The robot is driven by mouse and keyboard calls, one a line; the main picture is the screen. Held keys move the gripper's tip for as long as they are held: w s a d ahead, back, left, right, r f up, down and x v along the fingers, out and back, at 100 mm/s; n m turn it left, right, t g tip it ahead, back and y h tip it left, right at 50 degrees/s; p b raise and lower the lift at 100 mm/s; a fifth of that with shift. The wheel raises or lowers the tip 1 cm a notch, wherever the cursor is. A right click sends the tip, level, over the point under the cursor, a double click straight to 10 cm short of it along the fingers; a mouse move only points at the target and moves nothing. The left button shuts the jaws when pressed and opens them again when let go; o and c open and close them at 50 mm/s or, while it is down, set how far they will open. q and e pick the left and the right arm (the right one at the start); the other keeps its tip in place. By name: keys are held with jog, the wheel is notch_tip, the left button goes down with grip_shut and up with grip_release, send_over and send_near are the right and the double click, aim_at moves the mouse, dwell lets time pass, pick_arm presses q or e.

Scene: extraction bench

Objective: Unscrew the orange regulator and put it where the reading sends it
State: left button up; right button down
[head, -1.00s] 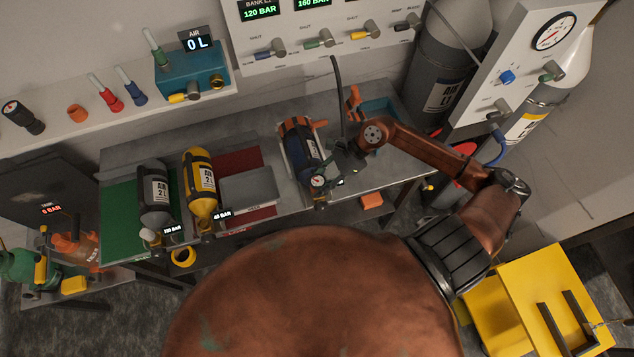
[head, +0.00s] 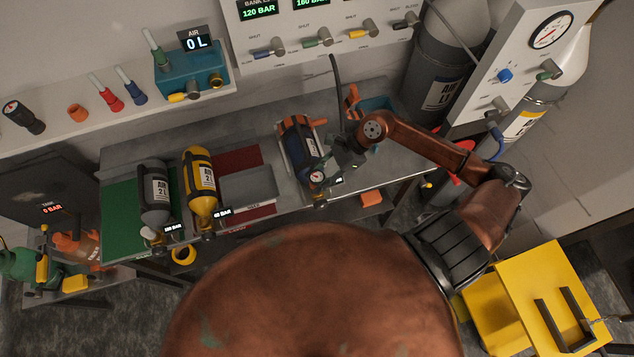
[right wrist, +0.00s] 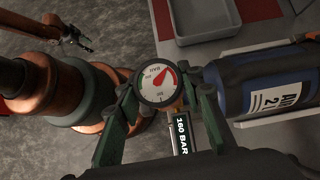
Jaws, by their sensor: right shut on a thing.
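A blue cylinder (head: 304,150) lies in a cradle on the bench and also shows in the right wrist view (right wrist: 262,84). At its valve end is the regulator with a round white gauge (right wrist: 157,86); the gauge also shows in the head view (head: 316,177). Little orange shows on the regulator. My right gripper (right wrist: 158,100) has its green fingers on both sides of it, shut on it. The gauge's red needle is visible; a tag beside it reads 160 BAR (right wrist: 182,135). A small dark gripper, seemingly my left (right wrist: 76,39), is far off; its jaws are unclear.
A shelf (head: 50,150) holds smaller fittings.

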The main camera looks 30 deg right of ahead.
aim_at(312, 178)
jog(key=shift+r+p, duration=0.75)
jog(key=shift+r, duration=1)
